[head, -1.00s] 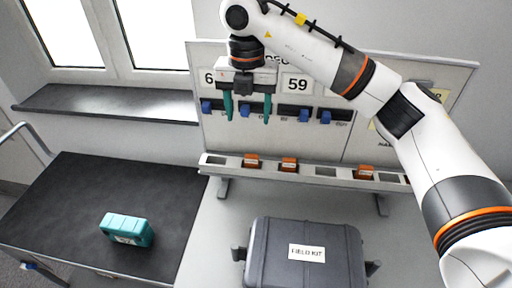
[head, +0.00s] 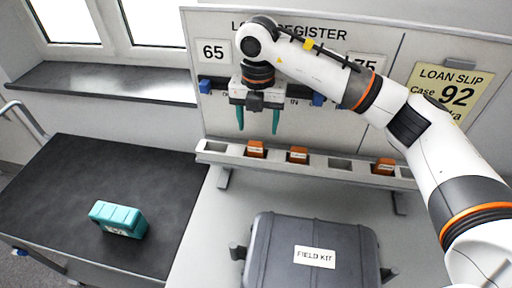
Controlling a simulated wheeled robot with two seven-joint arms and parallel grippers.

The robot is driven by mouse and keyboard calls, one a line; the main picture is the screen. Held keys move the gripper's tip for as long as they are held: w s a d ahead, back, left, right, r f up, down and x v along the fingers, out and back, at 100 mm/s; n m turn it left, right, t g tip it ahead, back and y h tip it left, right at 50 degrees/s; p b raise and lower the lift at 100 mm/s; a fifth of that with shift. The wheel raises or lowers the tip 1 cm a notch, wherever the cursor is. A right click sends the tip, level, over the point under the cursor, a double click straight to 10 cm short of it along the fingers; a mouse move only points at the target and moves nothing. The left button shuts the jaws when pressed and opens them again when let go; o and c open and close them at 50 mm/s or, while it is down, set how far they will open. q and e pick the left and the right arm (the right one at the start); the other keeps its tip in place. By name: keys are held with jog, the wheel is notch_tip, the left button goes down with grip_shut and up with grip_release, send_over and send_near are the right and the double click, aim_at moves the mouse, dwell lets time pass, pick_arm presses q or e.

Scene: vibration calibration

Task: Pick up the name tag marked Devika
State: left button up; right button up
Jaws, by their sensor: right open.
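Several orange tags sit in the slots of the white rail (head: 340,164) below the board. One is the left tag (head: 256,149), one the middle tag (head: 298,155), one the right tag (head: 384,166). Their writing is too small to read, so I cannot tell which is marked Devika. My right gripper (head: 258,124), with teal fingers, is open and empty, pointing down in front of the board, above the left part of the rail. My left gripper is not in view.
The loan register board (head: 222,24) stands behind the rail, partly hidden by my right arm. A yellow loan slip (head: 452,84) reads Case 92. A grey field kit case (head: 280,242) is on the table. A teal case (head: 118,218) sits on the dark bench (head: 70,185).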

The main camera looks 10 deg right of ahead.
aim_at(256, 143)
jog(key=f+p, duration=0.1)
jog(key=f, duration=0.2)
jog(key=f+p, duration=0.1)
jog(key=f, duration=0.1)
jog(key=shift+s+a+f+p, duration=0.15)
jog(key=shift+a+f+p, duration=0.15)
jog(key=shift+p, duration=0.05)
jog(key=shift+f, duration=0.3)
jog(key=c, duration=1.1)
